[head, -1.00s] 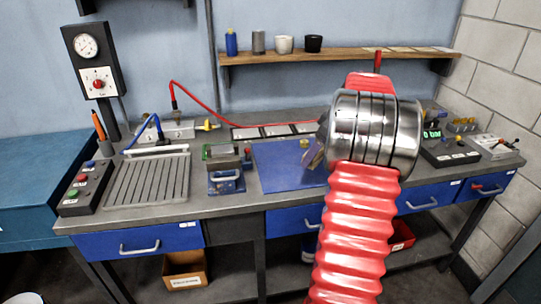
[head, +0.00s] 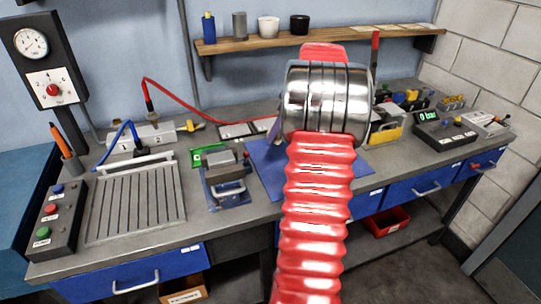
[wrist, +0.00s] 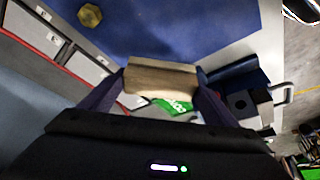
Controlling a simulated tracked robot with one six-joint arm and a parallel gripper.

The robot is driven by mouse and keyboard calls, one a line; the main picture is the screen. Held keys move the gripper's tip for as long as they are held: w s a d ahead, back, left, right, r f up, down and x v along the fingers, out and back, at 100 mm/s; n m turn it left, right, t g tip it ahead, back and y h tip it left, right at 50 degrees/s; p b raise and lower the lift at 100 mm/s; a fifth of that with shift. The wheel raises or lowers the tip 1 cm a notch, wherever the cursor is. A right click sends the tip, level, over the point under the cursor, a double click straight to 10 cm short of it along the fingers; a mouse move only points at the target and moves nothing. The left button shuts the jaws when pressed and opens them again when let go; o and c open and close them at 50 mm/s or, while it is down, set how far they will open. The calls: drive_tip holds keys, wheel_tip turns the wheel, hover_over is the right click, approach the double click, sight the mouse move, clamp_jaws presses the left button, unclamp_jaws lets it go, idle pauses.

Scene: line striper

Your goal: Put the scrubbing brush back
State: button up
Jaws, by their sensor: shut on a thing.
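In the wrist view the scrubbing brush (wrist: 160,79) shows as a tan wooden block between the two dark fingers of my gripper (wrist: 160,92). My gripper is shut on it, over the blue mat and near the vise. No bristles can be made out. In the head view my red arm and its metal collar hide the brush and most of the gripper; only a bit of a finger shows left of the collar, above the blue mat (head: 265,176).
A small vise (head: 226,184) and a green card (head: 208,156) are left of the mat. A brass hex piece (wrist: 90,15) lies on the mat. Labelled trays (wrist: 88,66) run along its back. A wooden shelf (head: 350,38) with cups is above. A grooved plate (head: 130,205) lies at left.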

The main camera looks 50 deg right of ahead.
drive_tip(key=shift+w, duration=0.15)
hover_over(275, 158)
drive_tip(key=s, duration=0.1)
drive_tip(key=shift+s+d+f, duration=0.1)
drive_tip(key=shift+d+f, duration=0.05)
drive_tip(key=shift+f, duration=1.1)
drive_tip(key=shift+s+d+f, duration=0.1)
drive_tip(key=shift+f, duration=1.15)
drive_tip(key=shift+f, duration=0.1)
drive_tip(key=shift+f, duration=2.4)
drive_tip(key=o, duration=1.1)
drive_tip(key=shift+f, duration=0.1)
